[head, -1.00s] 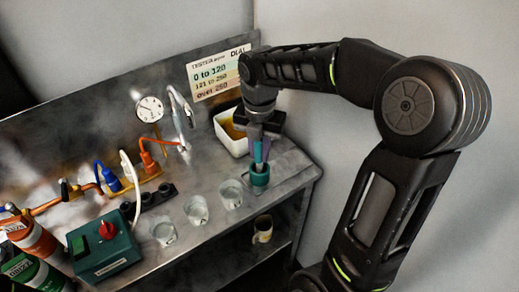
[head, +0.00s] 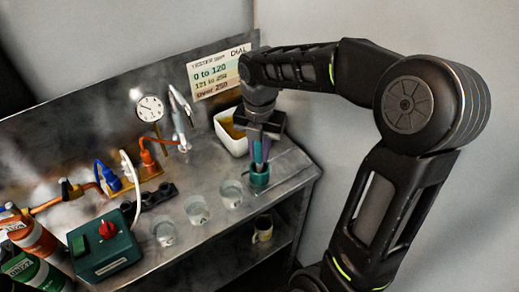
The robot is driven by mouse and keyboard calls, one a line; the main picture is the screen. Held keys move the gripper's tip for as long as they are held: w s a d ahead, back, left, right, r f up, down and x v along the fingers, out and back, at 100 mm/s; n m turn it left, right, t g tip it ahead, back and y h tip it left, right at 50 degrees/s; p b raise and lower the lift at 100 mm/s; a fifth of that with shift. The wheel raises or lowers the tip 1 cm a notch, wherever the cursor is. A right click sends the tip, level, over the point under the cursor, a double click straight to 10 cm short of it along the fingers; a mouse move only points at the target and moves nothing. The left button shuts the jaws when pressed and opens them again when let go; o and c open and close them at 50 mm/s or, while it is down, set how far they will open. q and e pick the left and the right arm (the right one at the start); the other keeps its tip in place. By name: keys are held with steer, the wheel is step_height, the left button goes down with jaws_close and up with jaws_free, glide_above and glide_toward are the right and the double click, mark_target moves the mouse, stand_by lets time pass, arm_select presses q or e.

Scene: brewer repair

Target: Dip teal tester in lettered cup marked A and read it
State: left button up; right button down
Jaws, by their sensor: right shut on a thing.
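My right gripper (head: 262,140) points down at the right end of the bench, shut at the top of a slim tester. A teal tester (head: 257,152) and a purple strip beside it show below the jaws; which of them the fingers press on is hard to see. Their lower ends stand in a round teal holder (head: 259,179). Three clear lettered cups stand in a slanting row to the left: a near one (head: 163,233), a middle one (head: 197,211) and one closest to the holder (head: 231,194). Their letters are too small to read. My left gripper is out of view.
A tester chart (head: 215,73) hangs on the back panel, near a dial gauge (head: 150,108). A white bin (head: 229,133) stands behind the holder. A green switch box (head: 103,252) and pipes fill the left. A mug (head: 263,228) sits on the lower shelf.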

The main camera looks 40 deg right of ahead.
steer(key=shift+f, duration=0.3)
stand_by(0.4)
steer(key=c, duration=1.3)
jaws_free()
steer(key=shift+o, duration=0.8)
steer(key=o, duration=0.5)
steer(key=shift+c, duration=0.2)
steer(key=shift+r, duration=0.1)
steer(key=shift+r+p, duration=2.85)
steer(key=shift+r, duration=0.6)
